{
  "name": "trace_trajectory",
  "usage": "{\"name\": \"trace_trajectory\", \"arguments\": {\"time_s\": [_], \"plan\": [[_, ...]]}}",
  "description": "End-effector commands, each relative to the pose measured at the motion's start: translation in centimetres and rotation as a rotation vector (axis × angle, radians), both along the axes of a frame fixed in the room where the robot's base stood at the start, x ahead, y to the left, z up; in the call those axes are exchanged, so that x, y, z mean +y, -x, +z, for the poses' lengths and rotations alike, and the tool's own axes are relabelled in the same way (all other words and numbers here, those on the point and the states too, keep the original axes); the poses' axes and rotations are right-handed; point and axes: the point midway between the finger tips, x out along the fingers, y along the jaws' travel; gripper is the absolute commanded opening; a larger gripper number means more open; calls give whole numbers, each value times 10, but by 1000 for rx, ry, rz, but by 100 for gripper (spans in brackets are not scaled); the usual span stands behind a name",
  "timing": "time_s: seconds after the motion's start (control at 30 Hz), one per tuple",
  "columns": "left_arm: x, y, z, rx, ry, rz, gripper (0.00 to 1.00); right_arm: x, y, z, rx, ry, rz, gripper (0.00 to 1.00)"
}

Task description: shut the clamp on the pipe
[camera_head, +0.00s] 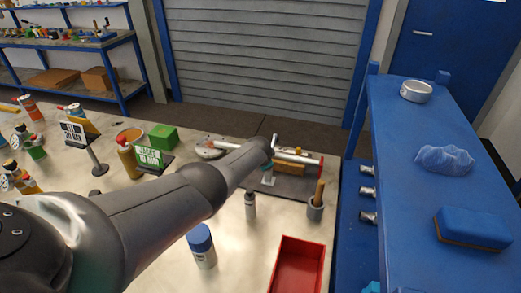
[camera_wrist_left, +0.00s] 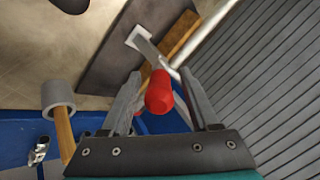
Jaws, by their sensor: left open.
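In the head view a white pipe (camera_head: 305,158) with a red end lies across a dark plate (camera_head: 298,189). In the left wrist view the pale pipe (camera_wrist_left: 215,36) runs beside a wooden block (camera_wrist_left: 184,40). The clamp's metal lever (camera_wrist_left: 151,50) rises from a pale foot on the plate and ends in a red grip (camera_wrist_left: 160,92). My left gripper (camera_wrist_left: 161,98) is open, with the red grip between its fingers; I cannot tell whether they touch it. In the head view my arm hides part of the clamp. My right gripper is not in view.
A blue shelf (camera_head: 405,150) borders the table on the right.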

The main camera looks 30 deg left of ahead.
Motion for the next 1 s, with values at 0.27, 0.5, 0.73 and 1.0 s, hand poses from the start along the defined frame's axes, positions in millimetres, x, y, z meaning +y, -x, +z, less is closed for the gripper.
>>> {"name": "trace_trajectory", "arguments": {"time_s": [0.27, 0.5, 0.73, 1.0], "plan": [[-6, 14, 22, 1, 0, 0, 62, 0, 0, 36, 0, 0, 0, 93], [-12, 27, 40, 0, 0, 0, 62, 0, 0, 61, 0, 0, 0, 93], [-18, 41, 57, 0, -1, -1, 62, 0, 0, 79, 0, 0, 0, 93], [-25, 56, 76, 0, 0, 0, 62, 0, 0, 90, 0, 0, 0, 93]]}}
